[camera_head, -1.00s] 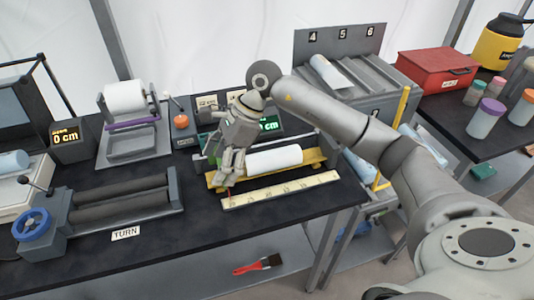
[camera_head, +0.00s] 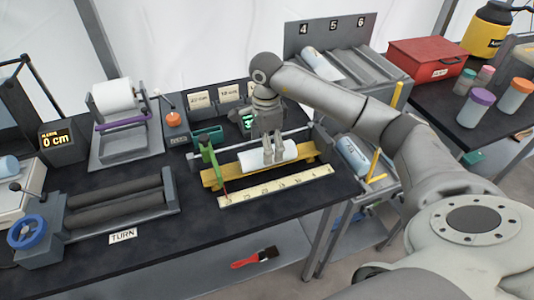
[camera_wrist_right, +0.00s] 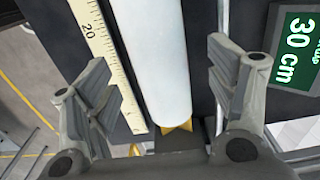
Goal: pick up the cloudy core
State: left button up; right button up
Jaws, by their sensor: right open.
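A smooth, whitish core (camera_head: 290,152) lies lengthwise on a yellow cradle (camera_head: 213,178) behind a ruler. It looks like the cloudy core. In the right wrist view the core (camera_wrist_right: 156,50) runs up between the two fingers. My right gripper (camera_head: 269,158) points down over the middle of the core. In the wrist view the right gripper (camera_wrist_right: 163,85) is open, with one finger on each side of the core and gaps showing between them. My left gripper is out of view.
A ruler (camera_head: 275,187) lies in front of the cradle, and a green pointer (camera_head: 209,157) stands at its left end. A display (camera_wrist_right: 293,47) reads 30 cm. A roller device (camera_head: 120,205) is left. A slotted rack (camera_head: 350,72) stands behind right, beside a yellow post (camera_head: 388,130).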

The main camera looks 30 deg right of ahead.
notch_tip(320, 180, down, 3)
jog(key=shift+s+d+f+p, duration=0.1)
jog(key=shift+f+p, duration=0.05)
jog(key=shift+p, duration=0.4)
jog(key=shift+f, duration=0.25)
jog(key=shift+r, duration=0.1)
jog(key=c, duration=1.4)
